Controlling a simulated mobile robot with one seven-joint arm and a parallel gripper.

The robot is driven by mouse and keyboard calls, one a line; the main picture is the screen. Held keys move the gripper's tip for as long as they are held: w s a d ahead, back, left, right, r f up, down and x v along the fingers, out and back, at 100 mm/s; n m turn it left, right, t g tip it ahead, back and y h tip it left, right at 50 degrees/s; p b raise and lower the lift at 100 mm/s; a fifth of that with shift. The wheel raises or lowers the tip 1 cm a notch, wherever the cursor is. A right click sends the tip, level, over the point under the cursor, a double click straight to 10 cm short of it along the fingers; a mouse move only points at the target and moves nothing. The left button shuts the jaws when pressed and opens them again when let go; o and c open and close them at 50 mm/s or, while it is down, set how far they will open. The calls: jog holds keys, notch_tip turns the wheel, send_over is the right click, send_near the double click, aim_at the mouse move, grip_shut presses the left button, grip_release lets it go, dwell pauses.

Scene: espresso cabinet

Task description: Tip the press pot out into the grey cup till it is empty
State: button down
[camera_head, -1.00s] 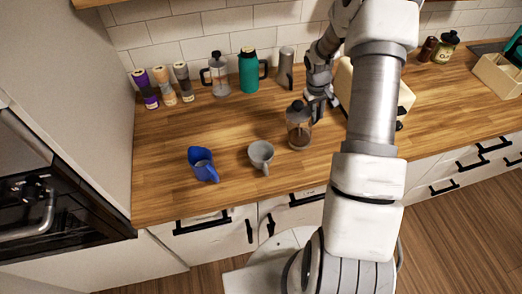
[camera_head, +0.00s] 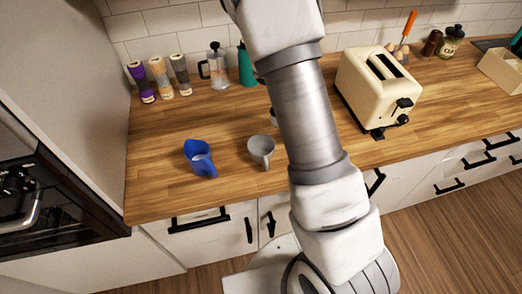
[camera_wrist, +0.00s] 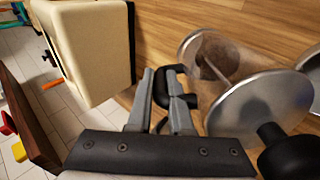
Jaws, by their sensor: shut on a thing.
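My gripper (camera_wrist: 164,80) is shut on the black handle of the press pot (camera_wrist: 222,62) in the wrist view. The pot has a glass body with a brownish tint, a shiny metal lid (camera_wrist: 258,106) and a black knob. In the head view my arm hides the gripper and nearly all of the pot; a small dark part shows at the arm's left edge. The grey cup (camera_head: 261,149) stands upright on the counter, just left of my arm. I cannot see its inside well, nor whether any liquid is flowing.
A blue jug (camera_head: 200,159) stands left of the grey cup. A cream toaster (camera_head: 376,86) stands right of my arm. The wooden counter (camera_head: 185,120) is clear at left centre.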

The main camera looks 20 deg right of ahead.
jog(key=shift+s+a+r+t+h+b, duration=0.15)
jog(key=shift+a+t+h+b, duration=0.45)
jog(key=shift+h+b, duration=0.95)
jog(key=shift+s+a+r+h, duration=0.1)
jog(key=shift+a+r+h, duration=0.15)
jog(key=shift+a+r, duration=0.15)
jog(key=shift+s+a+r+t+h+p, duration=0.15)
jog(key=shift+a+r+h+p, duration=0.1)
jog(key=shift+a+r+h, duration=0.35)
jog(key=shift+s+a+r+t+h+p, duration=0.2)
jog(key=shift+a+r+h, duration=0.2)
jog(key=shift+r+h, duration=0.35)
jog(key=shift+a+b, duration=0.45)
jog(key=shift+s+a+r+h+b, duration=0.15)
jog(key=shift+a+r+h+b, duration=0.1)
jog(key=shift+a+h, duration=0.15)
jog(key=shift+s+a+r+h+b, duration=0.15)
jog(key=shift+a+h+b, duration=0.1)
jog(key=shift+a, duration=0.15)
jog(key=shift+a+r, duration=0.1)
jog(key=shift+a, duration=0.15)
jog(key=shift+s+a+r+t+h+b, duration=0.25)
jog(key=shift+a+r+t+h+b, duration=0.15)
jog(key=shift+a+h+b, duration=0.4)
